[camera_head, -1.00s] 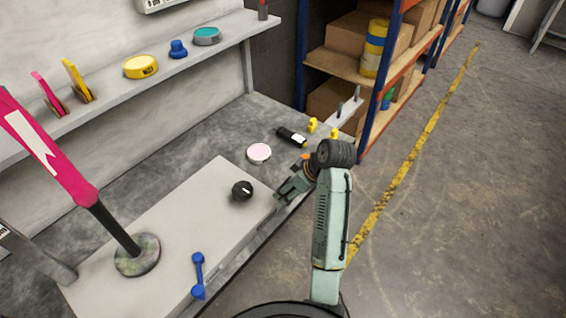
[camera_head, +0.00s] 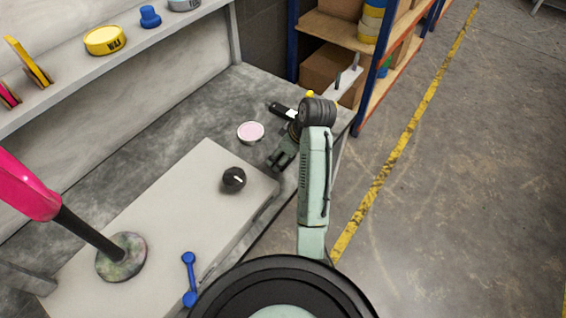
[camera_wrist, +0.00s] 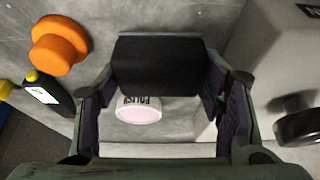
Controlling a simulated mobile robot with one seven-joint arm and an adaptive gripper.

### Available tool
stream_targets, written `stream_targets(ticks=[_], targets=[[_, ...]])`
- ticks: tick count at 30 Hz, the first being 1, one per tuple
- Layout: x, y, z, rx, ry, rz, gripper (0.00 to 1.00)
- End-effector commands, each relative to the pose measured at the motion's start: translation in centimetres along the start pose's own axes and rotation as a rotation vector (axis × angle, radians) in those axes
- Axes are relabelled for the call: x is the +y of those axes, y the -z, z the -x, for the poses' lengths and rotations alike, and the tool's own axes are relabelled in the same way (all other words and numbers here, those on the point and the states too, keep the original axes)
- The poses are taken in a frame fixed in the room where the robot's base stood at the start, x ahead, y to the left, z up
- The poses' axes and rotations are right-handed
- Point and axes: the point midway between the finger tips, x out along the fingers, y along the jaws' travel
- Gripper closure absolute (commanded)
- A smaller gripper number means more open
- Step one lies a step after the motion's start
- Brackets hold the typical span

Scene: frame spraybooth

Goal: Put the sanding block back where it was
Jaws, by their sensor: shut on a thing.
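In the wrist view, a black block (camera_wrist: 157,65), which I take to be the sanding block, sits between the two fingers of my gripper (camera_wrist: 165,105). My gripper is shut on it. In the head view my gripper (camera_head: 279,160) is over the right edge of the workbench, just right of the grey raised box; the block cannot be made out there. A tin with a pale pink top, marked POLISH (camera_wrist: 138,112), shows beyond the block in the wrist view. The same tin (camera_head: 250,132) stands on the bench in the head view.
A black knob-like object (camera_head: 233,179) and a blue tool (camera_head: 189,278) lie on the grey box (camera_head: 160,215). A black bottle (camera_wrist: 50,97) and an orange round object (camera_wrist: 58,45) are left of my gripper. A yellow wax tin (camera_head: 104,41) is on the shelf.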

Motion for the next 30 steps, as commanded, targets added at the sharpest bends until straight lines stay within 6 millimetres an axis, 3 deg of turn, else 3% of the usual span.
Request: stream_targets(ticks=[1, 5, 11, 12, 15, 21, 30], targets=[[-0.1, -0.5, -1.2, -0.001, 0.004, -0.001, 0.60], [-0.1, -1.2, -2.6, -0.001, 0.002, -0.003, 0.60], [0.0, -1.3, -3.0, 0.000, 0.000, 0.000, 0.60], [0.0, -1.3, -3.0, 0.000, 0.000, -0.001, 0.37], [0.0, -1.3, -3.0, 0.000, 0.001, 0.000, 0.31], [0.0, -1.3, -3.0, 0.000, 0.001, 0.000, 0.18], [0.0, -1.2, -2.9, 0.000, 0.000, 0.000, 0.18]])
